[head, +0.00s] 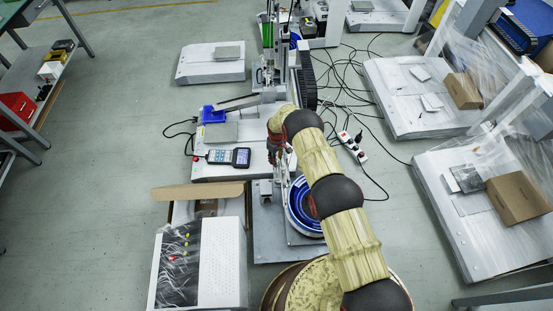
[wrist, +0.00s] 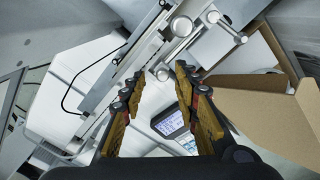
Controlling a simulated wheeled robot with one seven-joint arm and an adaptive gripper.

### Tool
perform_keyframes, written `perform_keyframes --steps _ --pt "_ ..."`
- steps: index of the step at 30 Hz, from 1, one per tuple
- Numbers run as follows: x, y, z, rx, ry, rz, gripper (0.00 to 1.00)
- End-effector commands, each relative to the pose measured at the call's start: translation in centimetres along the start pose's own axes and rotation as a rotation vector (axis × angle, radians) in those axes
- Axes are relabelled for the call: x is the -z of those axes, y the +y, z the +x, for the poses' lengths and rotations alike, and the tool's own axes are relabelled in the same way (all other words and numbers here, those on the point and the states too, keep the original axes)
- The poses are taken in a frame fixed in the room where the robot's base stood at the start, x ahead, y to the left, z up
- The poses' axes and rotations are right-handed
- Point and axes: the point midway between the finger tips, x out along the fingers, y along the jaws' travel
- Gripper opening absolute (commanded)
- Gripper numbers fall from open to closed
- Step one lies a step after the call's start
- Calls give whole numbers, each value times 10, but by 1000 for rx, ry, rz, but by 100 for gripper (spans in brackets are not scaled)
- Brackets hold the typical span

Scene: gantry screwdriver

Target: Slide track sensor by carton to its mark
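My gripper (wrist: 163,76) is open in the wrist view, its two fingers apart with nothing clearly held between them. A metal rail (wrist: 120,85) runs diagonally past the fingertips. A bracket with round metal knobs (wrist: 181,27) sits on it just beyond the fingers; I cannot tell for sure whether this is the track sensor. No mark can be made out. The open brown carton (wrist: 245,103) is to the right of the fingers; its flap also shows in the head view (head: 197,191). In the head view my gripper (head: 280,160) is partly hidden by my arm, beside the blue bowl.
A handheld controller (head: 228,157) lies on the white base left of my gripper. The blue bowl (head: 304,207) is close on the right. A white box (head: 222,263) stands at the front left. Cables and a power strip (head: 352,146) lie on the floor.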

Motion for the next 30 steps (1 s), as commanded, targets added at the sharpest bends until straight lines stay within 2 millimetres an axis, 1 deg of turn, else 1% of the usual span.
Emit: perform_keyframes --steps 5,8,18,21,24,30 --pt "0 0 -8 0 0 0 31" --pt "1 1 -21 -1 1 0 31" --pt "1 0 -83 0 1 0 31" --pt "1 0 -98 -1 1 0 31" --pt "1 0 -109 -1 1 0 31" --pt "0 0 -119 0 0 0 31"
